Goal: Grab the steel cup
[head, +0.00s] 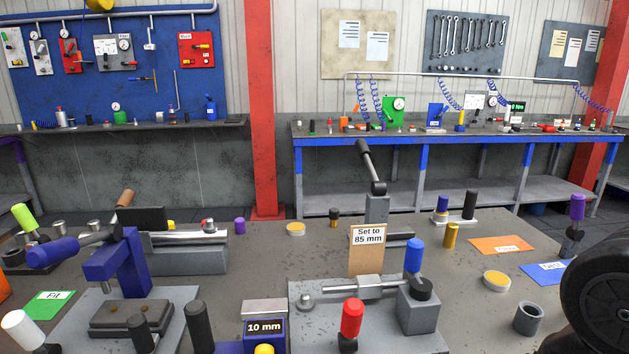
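A grey metal open-topped cup (526,324) stands upright on the dark workbench (480,335) at the lower right of the head view. It looks like the steel cup, and its mouth faces up. Nothing touches it. A large black rounded part, which may be mine, fills the right edge close to the cup. My gripper's fingers do not show in this view.
A round tin with a yellow top (497,279) stands behind the cup. Orange (498,245) and blue (545,273) cards lie farther back. A fixture with a blue knob (414,255) and red-handled lever (351,319) stands left. Bench around the cup is clear.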

